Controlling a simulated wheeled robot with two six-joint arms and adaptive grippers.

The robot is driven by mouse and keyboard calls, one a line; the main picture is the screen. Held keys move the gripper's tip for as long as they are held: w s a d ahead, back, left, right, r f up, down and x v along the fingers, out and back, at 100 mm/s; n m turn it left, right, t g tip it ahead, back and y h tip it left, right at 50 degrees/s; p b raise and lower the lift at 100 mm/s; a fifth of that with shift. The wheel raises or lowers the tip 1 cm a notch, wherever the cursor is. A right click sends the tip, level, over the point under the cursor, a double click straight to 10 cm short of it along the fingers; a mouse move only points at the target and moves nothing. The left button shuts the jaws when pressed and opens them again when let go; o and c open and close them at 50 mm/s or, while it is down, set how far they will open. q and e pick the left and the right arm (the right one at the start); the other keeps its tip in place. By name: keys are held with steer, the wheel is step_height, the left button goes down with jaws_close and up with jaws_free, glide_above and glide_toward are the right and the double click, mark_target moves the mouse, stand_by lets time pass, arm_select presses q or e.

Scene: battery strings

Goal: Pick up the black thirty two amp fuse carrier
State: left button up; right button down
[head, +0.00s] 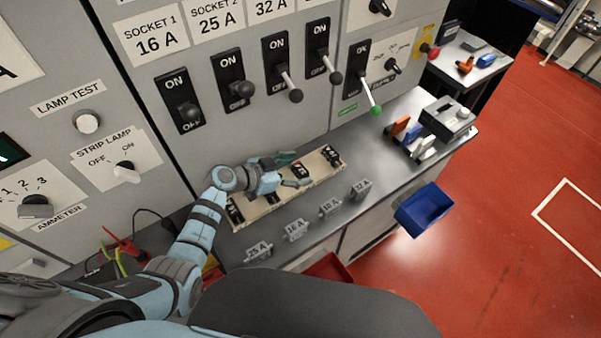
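A beige fuse strip (312,163) lies on the steel bench against the panel, with black carriers seated along it. One black carrier (331,155) is at its right end and another (235,212) at its left end. A carrier with a red patch (299,170) sits between them, partly behind my gripper. Grey label blocks stand in front, including one reading 32 A (361,188). It is nearest the right end, but no rating is readable on the carriers. My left gripper (292,171) is open over the middle of the strip, its fingers apart and apparently empty. My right gripper is not in view.
Switch handles, one with a green knob (376,110), jut from the panel above the bench. A blue bin (424,209) hangs at the bench's front right. A grey device (447,118) and orange and blue items stand at the right end.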

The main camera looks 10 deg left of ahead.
arm_select(q)
steer(key=c, duration=1.2)
steer(key=shift+c, duration=0.2)
steer(key=shift+r, duration=0.15)
